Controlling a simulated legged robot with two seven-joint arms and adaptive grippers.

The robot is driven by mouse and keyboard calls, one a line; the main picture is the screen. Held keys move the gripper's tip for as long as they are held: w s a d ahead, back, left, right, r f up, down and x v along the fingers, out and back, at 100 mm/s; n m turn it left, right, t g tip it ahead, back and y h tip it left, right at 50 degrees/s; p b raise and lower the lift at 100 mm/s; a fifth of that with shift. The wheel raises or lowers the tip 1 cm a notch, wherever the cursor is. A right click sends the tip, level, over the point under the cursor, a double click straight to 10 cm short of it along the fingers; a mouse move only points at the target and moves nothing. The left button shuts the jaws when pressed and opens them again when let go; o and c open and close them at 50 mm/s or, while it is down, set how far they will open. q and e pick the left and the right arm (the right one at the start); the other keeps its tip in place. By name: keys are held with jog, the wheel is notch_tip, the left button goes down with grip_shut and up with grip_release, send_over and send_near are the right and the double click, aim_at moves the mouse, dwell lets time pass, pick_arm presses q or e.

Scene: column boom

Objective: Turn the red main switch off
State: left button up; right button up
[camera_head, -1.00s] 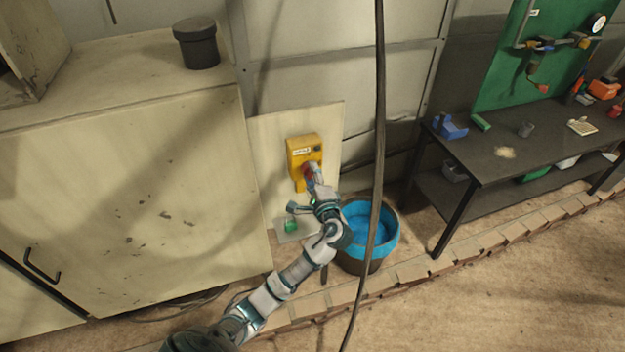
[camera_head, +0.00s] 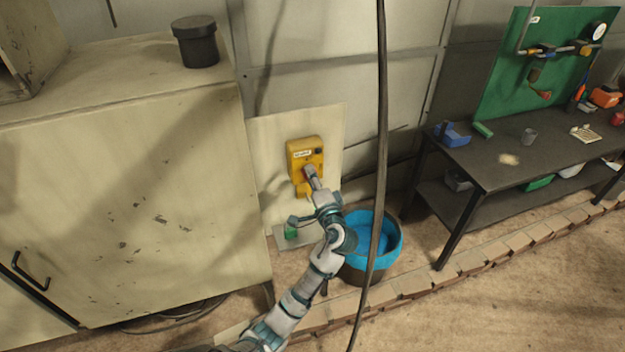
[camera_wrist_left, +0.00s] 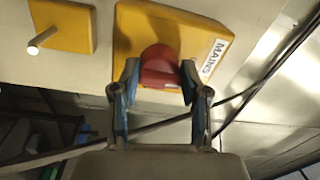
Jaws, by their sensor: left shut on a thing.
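The red main switch (camera_wrist_left: 158,66) is a rotary knob on a yellow box (camera_wrist_left: 205,38) labelled MAINS in the left wrist view. The yellow box (camera_head: 303,154) is also in the head view, on a pale panel (camera_head: 271,135) against the wall. My left gripper (camera_wrist_left: 158,80) is shut on the red knob, one finger on each side of it. In the head view my left gripper (camera_head: 309,171) covers most of the knob. My right gripper is not in view.
A dark hanging cable (camera_head: 381,150) crosses in front, right of my arm. A blue-rimmed bucket (camera_head: 388,243) stands below the box. A large cabinet (camera_head: 120,200) is left, a dark workbench (camera_head: 480,160) right. A yellow block with a peg (camera_wrist_left: 62,25) is beside the switch box.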

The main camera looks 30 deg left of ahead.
pick_arm(q)
jog(key=shift+f, duration=0.5)
jog(key=o, duration=1)
jog(key=shift+h, duration=0.3)
jog(key=shift+o, duration=0.6)
jog(key=shift+w+r, duration=0.15)
jog(key=shift+r, duration=0.1)
jog(key=v, duration=1.2)
jog(key=shift+f, duration=0.3)
jog(key=shift+w, duration=0.15)
